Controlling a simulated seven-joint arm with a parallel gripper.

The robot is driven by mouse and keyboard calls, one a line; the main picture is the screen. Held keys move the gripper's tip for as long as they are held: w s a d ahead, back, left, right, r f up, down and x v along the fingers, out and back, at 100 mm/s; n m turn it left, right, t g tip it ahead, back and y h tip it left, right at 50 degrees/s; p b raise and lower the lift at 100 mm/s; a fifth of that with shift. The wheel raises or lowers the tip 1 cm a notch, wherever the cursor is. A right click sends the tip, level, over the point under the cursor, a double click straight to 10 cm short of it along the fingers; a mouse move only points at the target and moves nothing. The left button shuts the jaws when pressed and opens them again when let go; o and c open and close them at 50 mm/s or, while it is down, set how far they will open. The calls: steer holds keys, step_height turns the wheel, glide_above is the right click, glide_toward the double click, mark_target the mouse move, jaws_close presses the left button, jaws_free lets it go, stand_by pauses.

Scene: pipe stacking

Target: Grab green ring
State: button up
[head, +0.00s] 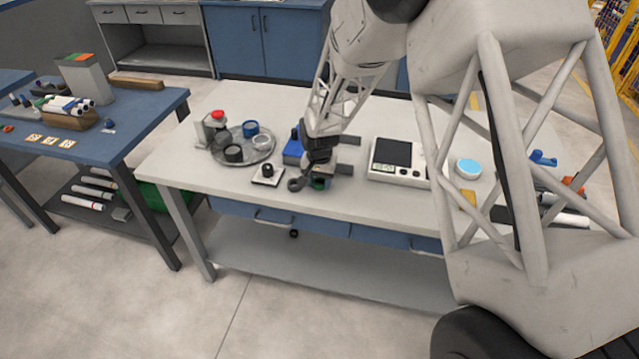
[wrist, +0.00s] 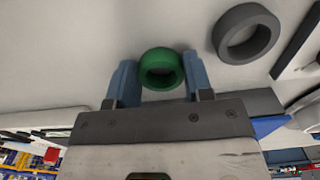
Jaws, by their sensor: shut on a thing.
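The green ring (wrist: 160,55) sits between the two blue fingers of my gripper (wrist: 160,70) in the wrist view, with a finger against each side. In the head view the green ring (head: 320,184) shows small and partly hidden under my gripper (head: 319,177), near the front edge of the white table. My gripper is shut on it. I cannot tell whether the ring touches the table or is slightly above it.
A grey ring (head: 297,184) lies close left of my gripper. A scale (head: 395,172) stands right.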

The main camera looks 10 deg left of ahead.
steer(key=shift+r, duration=0.1)
steer(key=shift+r, duration=0.4)
step_height(320, 180, up, 3)
steer(key=shift+f, duration=0.1)
steer(key=s+d, duration=0.3)
steer(key=s, duration=0.4)
steer(key=s+d+r, duration=0.1)
steer(key=s+d, duration=0.3)
steer(key=s, duration=0.3)
steer(key=shift+d, duration=0.25)
steer(key=shift+r, duration=0.1)
